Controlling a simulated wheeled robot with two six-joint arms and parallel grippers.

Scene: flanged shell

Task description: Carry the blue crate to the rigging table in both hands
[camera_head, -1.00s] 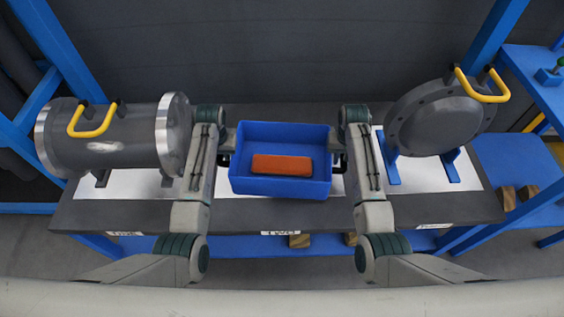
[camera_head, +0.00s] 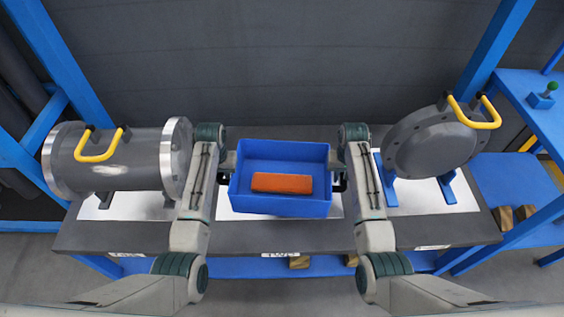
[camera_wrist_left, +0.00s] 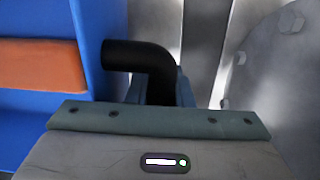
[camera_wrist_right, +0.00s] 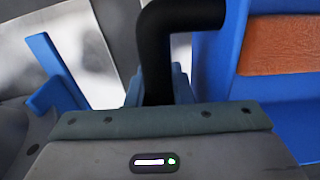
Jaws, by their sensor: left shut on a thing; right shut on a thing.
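The blue crate (camera_head: 280,207) is upright over the middle of the dark bench, between my two arms, with an orange block (camera_head: 281,183) inside. My left gripper (camera_head: 228,181) is shut on the crate's left black handle (camera_wrist_left: 140,54). My right gripper (camera_head: 338,181) is shut on its right black handle (camera_wrist_right: 180,18). The fingertips are mostly hidden behind my wrists. I cannot tell whether the crate's bottom touches the white plate under it. Nothing legible marks any table as the rigging table.
A grey flanged cylinder (camera_head: 122,172) stands left on the dark bench (camera_head: 200,240), and a round flanged cover (camera_head: 430,148) stands right on blue supports. Both have yellow handles. Blue posts (camera_head: 497,45) rise behind. A blue table (camera_head: 515,178) with a green-knobbed block (camera_head: 544,96) is at far right.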

